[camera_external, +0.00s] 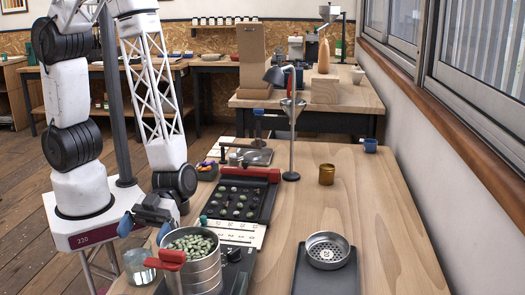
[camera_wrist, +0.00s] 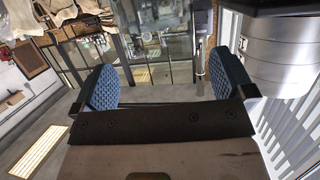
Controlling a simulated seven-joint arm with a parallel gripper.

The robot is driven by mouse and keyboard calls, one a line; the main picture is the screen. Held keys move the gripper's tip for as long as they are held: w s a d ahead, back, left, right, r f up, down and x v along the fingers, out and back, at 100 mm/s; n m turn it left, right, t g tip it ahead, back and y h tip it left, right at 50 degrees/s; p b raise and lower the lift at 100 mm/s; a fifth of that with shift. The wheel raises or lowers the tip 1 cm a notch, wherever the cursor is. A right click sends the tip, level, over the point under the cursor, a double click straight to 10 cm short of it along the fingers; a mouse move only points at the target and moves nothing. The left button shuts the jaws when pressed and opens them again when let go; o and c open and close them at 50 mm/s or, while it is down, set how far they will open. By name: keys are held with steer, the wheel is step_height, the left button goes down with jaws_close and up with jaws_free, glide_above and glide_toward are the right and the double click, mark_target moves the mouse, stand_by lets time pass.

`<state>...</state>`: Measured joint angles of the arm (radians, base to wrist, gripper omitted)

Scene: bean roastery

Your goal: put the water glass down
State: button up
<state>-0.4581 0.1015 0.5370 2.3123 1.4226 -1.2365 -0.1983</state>
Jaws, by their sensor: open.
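The clear water glass (camera_external: 138,266) is upright at the table's left front edge, beside the metal pot. Part of it is hidden behind the pot's red handle, and I cannot make out its base clearly. My gripper (camera_external: 145,229) is above the glass in the external view, with its blue finger pads apart and nothing held between them. In the wrist view my gripper (camera_wrist: 167,84) shows two widely spaced blue pads with an empty gap. I cannot pick out the glass in that view.
The metal pot (camera_external: 196,270) of green beans stands close right of the glass; a metal cylinder (camera_wrist: 285,62) shows at right in the wrist view. Behind are a bean tray (camera_external: 258,190) and lamp stand (camera_external: 291,150). A sieve (camera_external: 327,250) sits right. Wood between is clear.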

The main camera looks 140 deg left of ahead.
steer(key=v, duration=0.8)
stand_by(0.4)
steer(key=shift+r, duration=0.1)
stand_by(0.6)
steer(key=w+a+r+n+y, duration=0.1)
steer(key=w+r+n+y, duration=0.2)
steer(key=r+y, duration=0.35)
steer(key=w+a+r+n+y, duration=0.1)
steer(key=w+r+n+y, duration=0.1)
steer(key=r+y, duration=0.5)
steer(key=s+d+r+n+g+h, duration=0.1)
steer(key=s+d+r+n+g, duration=0.1)
steer(key=s+d+r, duration=0.4)
steer(key=s+d+r+n+g+h, duration=0.1)
steer(key=s+d+r+n+g, duration=0.2)
steer(key=s+d+r, duration=0.4)
steer(key=s+d+g, duration=0.1)
steer(key=s, duration=0.7)
steer(key=shift+d+r, duration=0.2)
steer(key=shift+d, duration=0.15)
